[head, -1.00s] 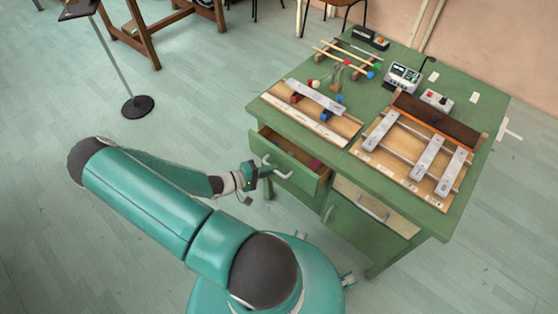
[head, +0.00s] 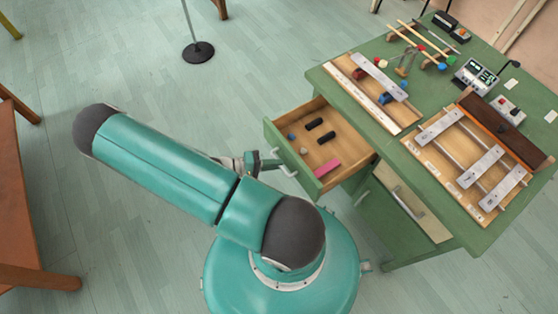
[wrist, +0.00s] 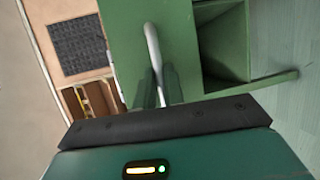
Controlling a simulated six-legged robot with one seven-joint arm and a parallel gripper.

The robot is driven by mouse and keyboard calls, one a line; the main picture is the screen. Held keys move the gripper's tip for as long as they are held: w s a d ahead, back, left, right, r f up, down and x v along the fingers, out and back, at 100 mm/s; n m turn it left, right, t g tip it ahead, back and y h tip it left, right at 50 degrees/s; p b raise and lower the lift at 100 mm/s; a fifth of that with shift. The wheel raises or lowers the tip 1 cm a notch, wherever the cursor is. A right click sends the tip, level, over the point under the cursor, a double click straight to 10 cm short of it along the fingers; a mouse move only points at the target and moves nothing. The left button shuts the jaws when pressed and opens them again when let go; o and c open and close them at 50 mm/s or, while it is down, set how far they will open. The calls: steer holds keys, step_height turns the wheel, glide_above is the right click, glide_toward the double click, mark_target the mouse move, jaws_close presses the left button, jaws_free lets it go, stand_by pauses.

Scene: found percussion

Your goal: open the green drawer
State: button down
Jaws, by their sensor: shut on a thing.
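The green drawer (head: 294,160) stands well out from the green desk in the head view. Inside lie a pink block (head: 327,168), two black cylinders and a few small bits. Its pale bar handle (head: 285,171) is on the front face. My gripper (head: 262,163) is at this handle, partly hidden behind my arm. In the wrist view the handle (wrist: 153,50) runs down between the fingers of my gripper (wrist: 155,88), which are shut on it. The drawer's green front (wrist: 180,45) fills the area behind the handle.
The desk top (head: 425,95) carries metal bars on wooden frames, mallets and small electronic boxes. A wooden table (head: 20,200) stands at the left. A round black stand base (head: 198,52) is on the open floor.

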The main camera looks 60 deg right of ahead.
steer(key=c, duration=1.5)
jaws_free()
steer(key=v, duration=1.3)
steer(key=shift+w+a+r, duration=0.15)
steer(key=shift+w+a, duration=0.05)
steer(key=shift+w, duration=0.15)
